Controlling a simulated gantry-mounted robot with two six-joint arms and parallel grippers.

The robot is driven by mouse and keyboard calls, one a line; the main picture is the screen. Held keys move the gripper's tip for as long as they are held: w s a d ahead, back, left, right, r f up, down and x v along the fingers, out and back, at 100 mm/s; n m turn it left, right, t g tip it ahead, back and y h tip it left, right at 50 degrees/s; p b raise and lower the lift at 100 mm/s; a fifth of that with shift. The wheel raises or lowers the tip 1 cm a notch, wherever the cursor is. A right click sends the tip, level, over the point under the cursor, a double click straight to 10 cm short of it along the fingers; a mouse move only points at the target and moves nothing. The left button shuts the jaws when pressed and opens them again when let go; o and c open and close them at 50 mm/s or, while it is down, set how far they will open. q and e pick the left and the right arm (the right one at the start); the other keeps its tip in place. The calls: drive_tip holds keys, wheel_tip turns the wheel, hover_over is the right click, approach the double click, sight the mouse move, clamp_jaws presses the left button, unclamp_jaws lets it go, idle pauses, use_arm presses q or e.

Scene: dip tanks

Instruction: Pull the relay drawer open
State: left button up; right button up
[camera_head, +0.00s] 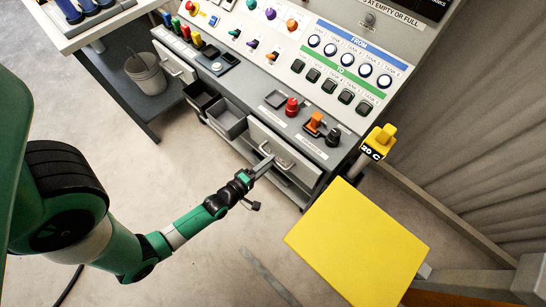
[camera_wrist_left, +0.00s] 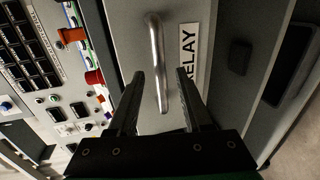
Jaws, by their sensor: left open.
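The relay drawer (camera_head: 300,167) is a grey front low on the right of the console, in the head view. In the left wrist view its front (camera_wrist_left: 135,30) fills the middle, with a white label (camera_wrist_left: 190,50) that reads RELAY. Its silver bar handle (camera_wrist_left: 157,55) also shows in the head view (camera_head: 284,162). My left gripper (camera_head: 267,163) is open at the drawer front. In the left wrist view, the handle lies between its two dark fingers; I cannot tell whether they touch it. My right gripper is out of view.
Dark open bins (camera_head: 230,118) sit left of the drawer, and another handled drawer (camera_head: 175,67) is farther left. Red, orange and black controls (camera_head: 314,122) stand on the ledge above. A yellow panel (camera_head: 355,245) is at lower right. The floor before the drawer is mostly clear.

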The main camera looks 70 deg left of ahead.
use_arm(q)
drive_tip(key=shift+x, duration=1.45)
drive_tip(key=shift+c, duration=0.3)
clamp_jaws()
